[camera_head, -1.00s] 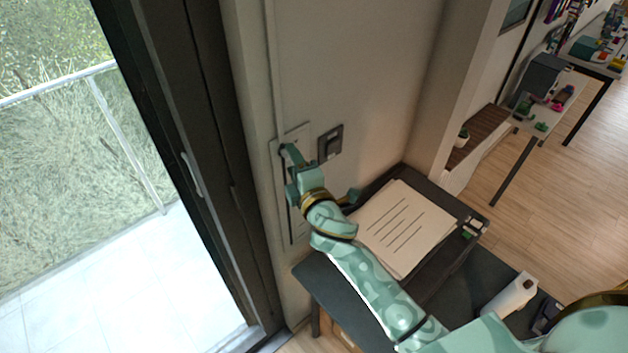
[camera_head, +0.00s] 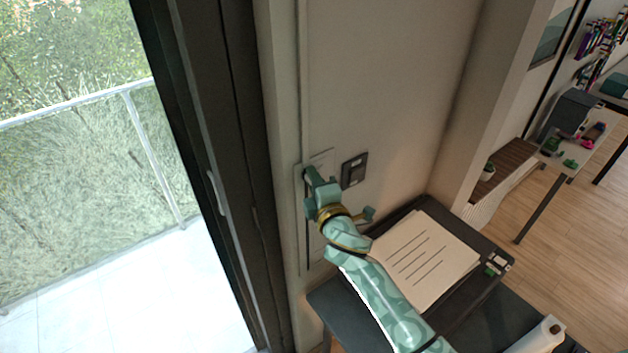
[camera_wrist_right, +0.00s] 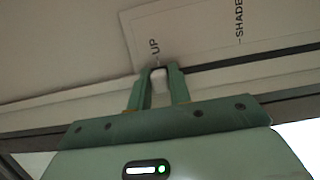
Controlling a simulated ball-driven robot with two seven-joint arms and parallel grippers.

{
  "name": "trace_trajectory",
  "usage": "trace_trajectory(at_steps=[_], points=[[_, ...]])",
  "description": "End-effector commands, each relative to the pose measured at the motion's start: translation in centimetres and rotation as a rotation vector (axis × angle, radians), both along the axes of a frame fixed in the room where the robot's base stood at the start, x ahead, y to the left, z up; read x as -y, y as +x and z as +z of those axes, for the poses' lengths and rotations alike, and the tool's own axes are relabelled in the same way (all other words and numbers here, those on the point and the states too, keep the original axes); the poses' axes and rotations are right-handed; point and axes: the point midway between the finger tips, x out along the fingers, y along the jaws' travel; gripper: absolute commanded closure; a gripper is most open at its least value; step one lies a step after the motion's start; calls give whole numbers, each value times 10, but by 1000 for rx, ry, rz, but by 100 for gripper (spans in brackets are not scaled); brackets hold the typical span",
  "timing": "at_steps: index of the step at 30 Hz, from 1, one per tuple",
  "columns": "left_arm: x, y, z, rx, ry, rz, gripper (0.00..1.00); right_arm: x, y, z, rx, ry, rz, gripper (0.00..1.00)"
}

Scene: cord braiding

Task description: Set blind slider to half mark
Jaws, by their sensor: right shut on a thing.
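The blind slider's pale wall plate (camera_head: 304,255) is upright on the wall beside the window frame. In the right wrist view the plate (camera_wrist_right: 195,40) reads "UP" and "SHADE", with a dark slot (camera_wrist_right: 250,61) along it. My right gripper (camera_head: 309,175) is at the plate's upper end. In the wrist view its fingers (camera_wrist_right: 159,71) are shut on the pale slider knob (camera_wrist_right: 159,84), beside the "UP" label. No half mark can be made out; my arm hides part of the plate. My left gripper is not in view.
A dark switch (camera_head: 354,170) is on the wall just right of the plate. Below it, papers (camera_head: 428,255) lie on a black device on a dark table. The window's dark frame (camera_head: 215,130) is to the left.

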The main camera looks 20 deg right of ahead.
Motion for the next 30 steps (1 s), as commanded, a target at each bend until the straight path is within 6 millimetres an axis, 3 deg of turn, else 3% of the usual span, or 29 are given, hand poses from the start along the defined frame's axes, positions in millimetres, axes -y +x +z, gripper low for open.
trace_trajectory(at_steps=[7,30], points=[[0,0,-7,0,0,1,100,1,0,-7,-1,0,-2,97],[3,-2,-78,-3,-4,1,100,1,0,-85,-5,-2,-3,97]])
